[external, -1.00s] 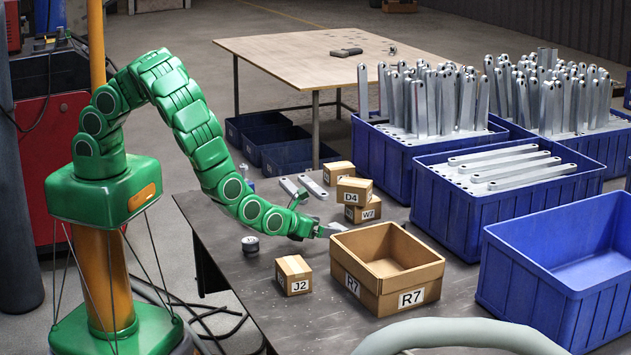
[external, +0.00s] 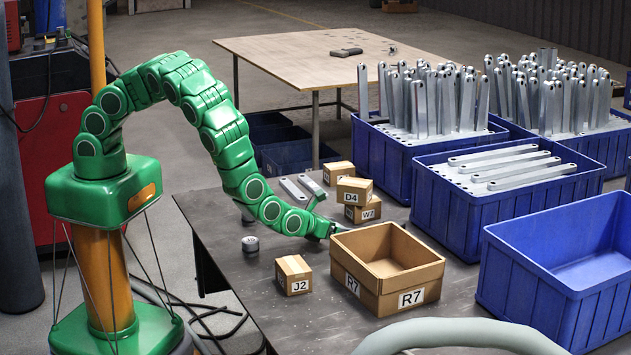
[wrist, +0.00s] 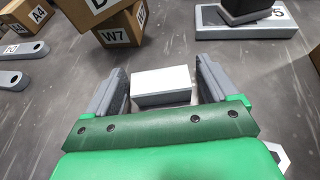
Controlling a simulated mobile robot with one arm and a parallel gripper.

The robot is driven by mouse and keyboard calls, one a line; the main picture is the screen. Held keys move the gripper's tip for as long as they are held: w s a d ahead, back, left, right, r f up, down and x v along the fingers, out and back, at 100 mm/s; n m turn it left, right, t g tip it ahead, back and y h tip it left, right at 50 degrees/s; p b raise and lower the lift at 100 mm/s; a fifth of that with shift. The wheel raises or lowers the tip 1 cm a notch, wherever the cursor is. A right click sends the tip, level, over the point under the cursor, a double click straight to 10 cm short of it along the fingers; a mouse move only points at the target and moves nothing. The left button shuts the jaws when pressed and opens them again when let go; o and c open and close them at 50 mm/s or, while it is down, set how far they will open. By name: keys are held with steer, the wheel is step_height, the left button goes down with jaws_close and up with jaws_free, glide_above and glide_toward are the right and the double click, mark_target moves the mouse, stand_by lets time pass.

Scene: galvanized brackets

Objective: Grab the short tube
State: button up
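A pale block-shaped piece (wrist: 163,84), perhaps the short tube, shows between my fingers in the wrist view. My gripper (wrist: 163,88) has its two grey fingers spread on either side of it, with narrow gaps. I cannot tell whether the piece is hollow. In the external view my gripper (external: 335,229) is low over the dark table, beside the left rim of the R7 box, and the pale piece is hidden. A short dark cylinder (external: 250,245) stands on the table to the left of my gripper, apart from it.
The open R7 carton (external: 410,278) is close on the right. A small J2 box (external: 293,275) stands in front. Stacked boxes (external: 354,191) and flat grey bars (external: 292,189) lie behind. Blue crates (external: 448,213) line the right. A pale hose (external: 460,335) crosses the front.

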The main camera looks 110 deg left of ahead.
steer(key=c, duration=0.9)
steer(key=shift+r, duration=0.85)
steer(key=shift+s+d+r, duration=0.55)
steer(key=shift+s+r, duration=1.35)
steer(key=shift+s, duration=0.35)
steer(key=shift+s+d+r, duration=0.55)
steer(key=shift+s+r, duration=1.3)
steer(key=shift+s, duration=0.45)
steer(key=shift+s+d+r, duration=0.55)
steer(key=shift+s+r, duration=1.35)
steer(key=shift+s, duration=0.35)
